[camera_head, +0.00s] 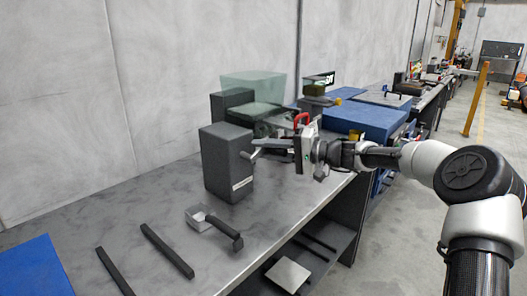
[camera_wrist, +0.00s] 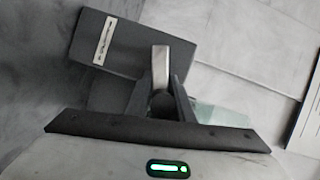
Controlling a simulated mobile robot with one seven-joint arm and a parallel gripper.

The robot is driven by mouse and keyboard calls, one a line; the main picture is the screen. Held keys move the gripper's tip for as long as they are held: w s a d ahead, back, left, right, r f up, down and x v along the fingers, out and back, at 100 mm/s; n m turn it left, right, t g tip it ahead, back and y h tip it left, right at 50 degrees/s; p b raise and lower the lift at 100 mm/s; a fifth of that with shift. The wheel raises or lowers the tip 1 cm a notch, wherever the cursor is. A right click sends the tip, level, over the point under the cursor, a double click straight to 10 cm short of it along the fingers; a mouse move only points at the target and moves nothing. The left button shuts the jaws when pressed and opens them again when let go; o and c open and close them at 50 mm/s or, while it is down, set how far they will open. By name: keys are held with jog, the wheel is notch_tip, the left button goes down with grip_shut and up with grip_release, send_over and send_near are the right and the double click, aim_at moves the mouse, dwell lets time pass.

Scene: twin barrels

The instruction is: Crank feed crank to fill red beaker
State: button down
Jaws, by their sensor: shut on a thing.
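The feed crank (camera_head: 256,154) is a light metal arm on the side of a dark grey box (camera_head: 222,165). In the wrist view the crank arm (camera_wrist: 160,62) runs up from between my fingers, in front of the labelled box (camera_wrist: 118,45). My gripper (camera_head: 273,144) is shut on the crank's dark round handle (camera_wrist: 161,102); in the head view the fingers partly hide it. A small red shape (camera_head: 302,119) shows just behind my gripper; I cannot tell whether it is the red beaker, as most of it is hidden.
A see-through greenish hopper (camera_head: 252,88) stands behind the box. A grey scoop-like tool with a dark handle (camera_head: 216,225) and two dark bars (camera_head: 167,250) lie on the metal table (camera_head: 120,225). A blue mat (camera_head: 32,268) is at front left. A blue case (camera_head: 368,120) stands behind my arm.

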jog(key=shift+a+r, duration=0.1)
jog(key=shift+r, duration=0.6)
jog(key=c, duration=1.6)
grip_release()
jog(key=shift+f, duration=0.15)
jog(key=shift+f, duration=0.1)
jog(key=p+v, duration=0.2)
jog(key=v, duration=1.5)
jog(key=shift+s+d, duration=0.15)
jog(key=shift+d, duration=0.15)
